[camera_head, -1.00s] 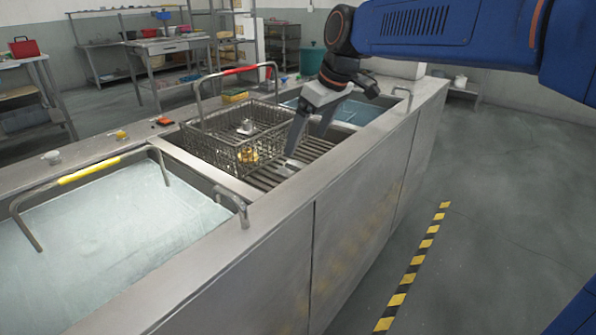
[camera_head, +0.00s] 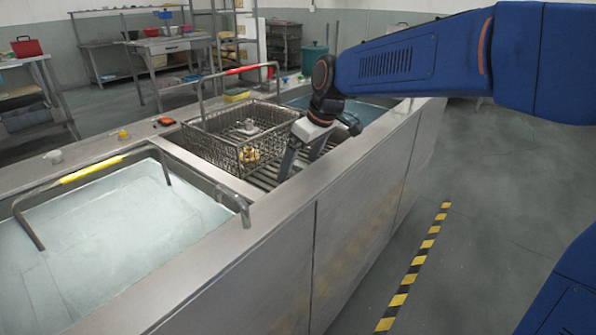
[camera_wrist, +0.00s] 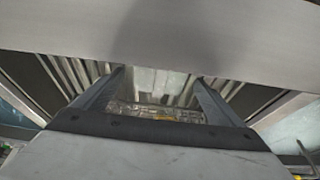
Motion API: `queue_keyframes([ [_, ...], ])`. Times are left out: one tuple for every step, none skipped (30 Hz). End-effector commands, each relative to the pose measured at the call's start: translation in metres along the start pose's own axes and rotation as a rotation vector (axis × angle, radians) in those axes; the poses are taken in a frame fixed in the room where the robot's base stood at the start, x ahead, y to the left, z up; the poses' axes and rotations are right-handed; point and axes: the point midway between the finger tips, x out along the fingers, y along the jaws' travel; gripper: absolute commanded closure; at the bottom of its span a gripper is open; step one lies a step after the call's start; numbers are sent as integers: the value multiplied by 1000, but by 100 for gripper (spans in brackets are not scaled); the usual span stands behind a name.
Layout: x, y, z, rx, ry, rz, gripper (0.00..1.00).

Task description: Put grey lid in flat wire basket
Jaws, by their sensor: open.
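The wire basket (camera_head: 208,148) stands on the slatted rack in the middle bay of the steel counter. It holds a grey metal part (camera_head: 247,128) and a brass-coloured part (camera_head: 249,155). My gripper (camera_head: 297,167) points down over the rack, just right of the basket, with its fingers apart. In the wrist view, my gripper (camera_wrist: 159,78) shows both fingers spread, with a pale flat surface between them; I cannot tell whether it is the grey lid. I cannot make out the lid in the head view, where my fingers cover part of the rack.
The steel front edge (camera_head: 265,225) of the counter runs close beside my gripper. A liquid-filled tank (camera_head: 120,240) with a yellow-gripped handle lies at the left, and another tank (camera_head: 362,112) lies beyond my gripper. The basket's tall red-gripped handle (camera_head: 247,69) stands up.

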Motion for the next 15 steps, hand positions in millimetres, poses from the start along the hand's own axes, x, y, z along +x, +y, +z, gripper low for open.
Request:
queue_keyframes([
  [0,0,0,0,0,0,9],
  [0,0,0,0,0,0,9],
  [0,0,0,0,0,0,9],
  [0,0,0,0,0,0,14],
  [0,0,0,0,0,0,21],
  [0,0,0,0,0,0,31],
  [0,0,0,0,0,0,38],
  [0,0,0,0,0,0,45],
  [0,0,0,0,0,0,55],
  [0,0,0,0,1,0,62],
  [-1,0,0,0,1,0,62],
  [-1,0,0,0,1,0,67],
  [-1,0,0,0,1,0,67],
  [-1,0,0,0,1,0,67],
  [-1,0,0,0,1,0,67],
])
